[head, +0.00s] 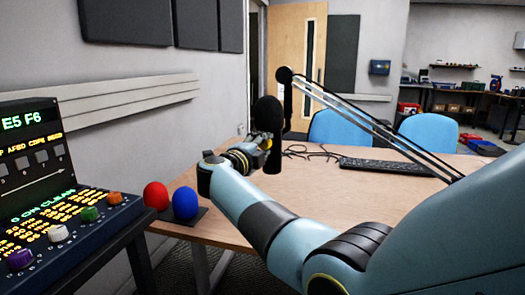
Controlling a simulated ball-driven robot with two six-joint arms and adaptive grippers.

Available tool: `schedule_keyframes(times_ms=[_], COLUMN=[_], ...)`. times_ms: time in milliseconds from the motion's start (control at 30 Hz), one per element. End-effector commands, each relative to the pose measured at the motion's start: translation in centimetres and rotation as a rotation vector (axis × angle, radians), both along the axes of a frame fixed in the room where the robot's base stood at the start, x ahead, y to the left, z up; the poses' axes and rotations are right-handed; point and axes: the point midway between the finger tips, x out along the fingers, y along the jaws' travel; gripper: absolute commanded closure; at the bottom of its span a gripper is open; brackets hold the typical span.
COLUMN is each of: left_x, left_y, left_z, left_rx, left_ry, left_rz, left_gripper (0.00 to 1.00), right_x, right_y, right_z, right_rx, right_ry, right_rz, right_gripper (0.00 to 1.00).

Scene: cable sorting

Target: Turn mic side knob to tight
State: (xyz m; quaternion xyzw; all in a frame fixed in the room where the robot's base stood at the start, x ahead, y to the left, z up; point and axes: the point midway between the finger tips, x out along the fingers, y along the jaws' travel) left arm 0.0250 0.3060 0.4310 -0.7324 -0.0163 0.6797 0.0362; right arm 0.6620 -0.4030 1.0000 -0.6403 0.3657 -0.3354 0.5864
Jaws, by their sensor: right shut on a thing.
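A black microphone (268,114) with a foam top hangs upright above the wooden desk, in the middle of the head view. My right arm reaches up from the lower right, and my right gripper (262,141) is at the microphone's left side, partly overlapping it in the picture. The gripper is shut on the mic side knob. The knob is too small and too covered by the fingers to show its shape or how far it is turned. My left gripper is not in view.
A keyboard (385,166) and cable lie on the desk (330,195). Red (156,196) and blue (185,202) foam balls stand at its left edge. A control panel (60,215) stands at left.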

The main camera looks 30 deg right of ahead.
Motion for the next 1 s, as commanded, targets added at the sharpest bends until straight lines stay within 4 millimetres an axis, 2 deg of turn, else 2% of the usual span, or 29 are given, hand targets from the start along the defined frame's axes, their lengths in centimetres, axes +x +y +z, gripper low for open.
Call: schedule_keyframes(times_ms=[300,767,800,933,1000], left_x=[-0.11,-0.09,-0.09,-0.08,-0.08], left_y=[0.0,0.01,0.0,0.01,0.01], left_z=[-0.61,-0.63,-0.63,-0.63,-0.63], left_rx=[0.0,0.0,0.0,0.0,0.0], left_ry=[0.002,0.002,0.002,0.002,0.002], left_rz=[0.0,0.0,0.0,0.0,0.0], left_gripper=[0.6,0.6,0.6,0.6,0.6], right_x=[-0.03,-0.04,-0.04,-0.02,-0.02], right_y=[0.05,0.05,0.05,0.03,0.02], right_z=[-0.26,-0.21,-0.21,-0.17,-0.14], right_rx=[0.048,0.054,0.055,0.054,0.053], right_ry=[-0.076,-0.086,-0.086,-0.086,-0.087], right_rz=[0.001,0.0,0.0,0.0,0.0], right_gripper=[1.0,1.0,0.65,0.48,0.46])
